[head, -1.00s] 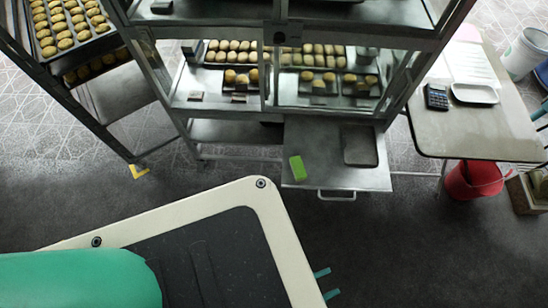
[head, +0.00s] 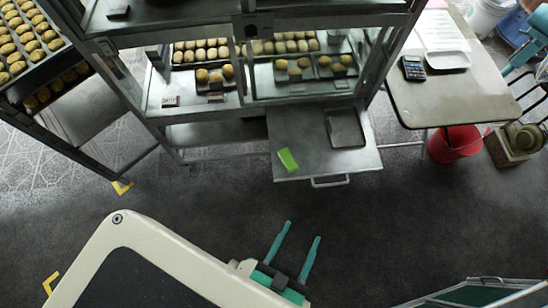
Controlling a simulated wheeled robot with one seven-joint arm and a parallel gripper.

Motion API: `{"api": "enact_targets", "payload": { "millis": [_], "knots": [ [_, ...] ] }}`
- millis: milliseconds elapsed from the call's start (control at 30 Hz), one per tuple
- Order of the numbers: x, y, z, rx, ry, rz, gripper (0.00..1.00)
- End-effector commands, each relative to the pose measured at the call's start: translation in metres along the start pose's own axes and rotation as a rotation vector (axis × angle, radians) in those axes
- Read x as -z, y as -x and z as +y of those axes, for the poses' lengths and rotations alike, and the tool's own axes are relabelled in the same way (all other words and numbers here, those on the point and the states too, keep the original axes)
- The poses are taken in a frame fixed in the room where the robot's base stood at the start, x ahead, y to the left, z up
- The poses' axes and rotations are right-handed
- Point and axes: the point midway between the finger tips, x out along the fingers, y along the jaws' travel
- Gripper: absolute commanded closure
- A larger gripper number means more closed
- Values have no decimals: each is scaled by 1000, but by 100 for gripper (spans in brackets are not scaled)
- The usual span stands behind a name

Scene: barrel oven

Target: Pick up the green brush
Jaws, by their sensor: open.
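A bright green block, which I take for the green brush (head: 287,160), lies on the left part of a pulled-out metal shelf (head: 300,134) below the glass display cabinet. My gripper (head: 304,230) is at the lower middle of the head view, with two teal fingers spread apart and nothing between them. It is apart from the brush, nearer to me, with dark floor showing between them. The brush is fully in view.
The cabinet (head: 250,22) holds trays of pastries. A table (head: 455,85) with a calculator (head: 413,68) and a white tray stands at right, with a red bucket (head: 453,143) below it. A pastry rack (head: 95,160) stands at left. Dark floor is clear before the shelf.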

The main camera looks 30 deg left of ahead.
Motion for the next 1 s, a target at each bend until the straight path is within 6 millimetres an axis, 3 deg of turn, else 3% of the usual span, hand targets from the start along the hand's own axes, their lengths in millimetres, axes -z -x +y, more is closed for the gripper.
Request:
{"api": "enact_targets", "payload": {
  "millis": [167, 300, 467, 700, 1000],
  "knots": [
    [-11, -36, 20, 26, 37, -13, 44],
    [-17, -84, 49, 21, 62, -31, 44],
    [-9, -144, 85, -27, 61, -39, 44],
    [28, -231, 133, -155, -26, -19, 44],
    [86, -314, 173, -355, -288, 29, 44]
  ]
}}
